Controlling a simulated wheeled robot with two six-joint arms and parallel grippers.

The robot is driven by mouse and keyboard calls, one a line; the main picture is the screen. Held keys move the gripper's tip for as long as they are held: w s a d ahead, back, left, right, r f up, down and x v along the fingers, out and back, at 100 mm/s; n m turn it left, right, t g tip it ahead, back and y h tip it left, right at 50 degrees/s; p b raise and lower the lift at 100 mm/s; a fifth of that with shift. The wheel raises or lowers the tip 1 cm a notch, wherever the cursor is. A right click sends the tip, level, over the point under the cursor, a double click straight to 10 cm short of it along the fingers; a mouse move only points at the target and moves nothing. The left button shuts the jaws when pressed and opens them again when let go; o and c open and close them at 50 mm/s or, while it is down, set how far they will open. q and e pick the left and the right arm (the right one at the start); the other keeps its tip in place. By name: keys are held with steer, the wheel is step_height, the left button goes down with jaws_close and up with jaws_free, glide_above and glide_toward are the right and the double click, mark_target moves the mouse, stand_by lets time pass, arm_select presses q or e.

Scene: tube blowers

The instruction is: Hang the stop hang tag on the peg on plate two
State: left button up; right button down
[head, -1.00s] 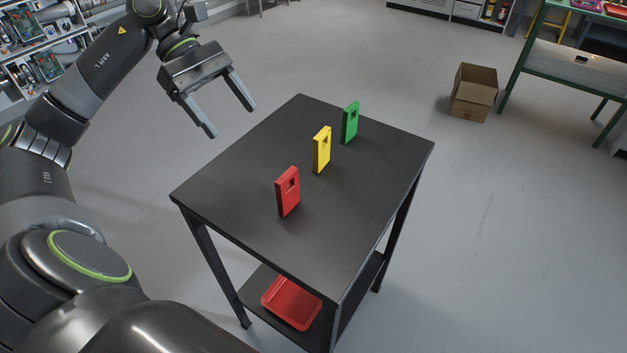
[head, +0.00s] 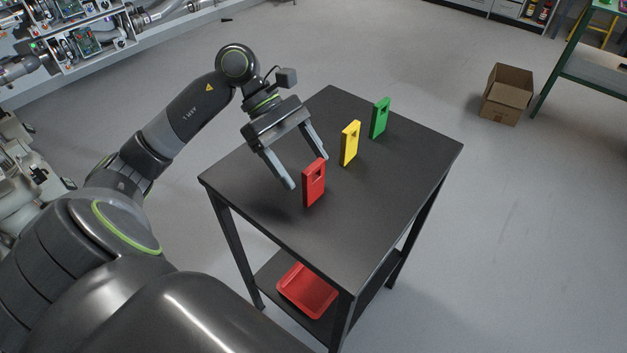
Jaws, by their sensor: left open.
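Three upright hang tags stand in a row on the black table: a red tag (head: 314,185) nearest, a yellow tag (head: 350,144) in the middle and a green tag (head: 380,118) at the back. Each has a hole near its top. Any lettering is too small to read. My left gripper (head: 308,172) is open and empty just left of and behind the red tag, with its fingers pointing towards it. One fingertip is close to the red tag's top edge; I cannot tell if they touch. My right gripper, the peg and plate two are not in view.
The black table (head: 252,178) has bare room in front of and right of the tags. A red tray (head: 306,290) lies on its lower shelf. A cardboard box (head: 500,107) sits on the floor at the right, near a green-framed bench (head: 560,60).

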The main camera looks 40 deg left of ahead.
mark_target(314, 178)
arm_select(q)
steer(key=shift+x, duration=2.15)
steer(key=shift+w+f, duration=0.1)
steer(key=c, duration=1.1)
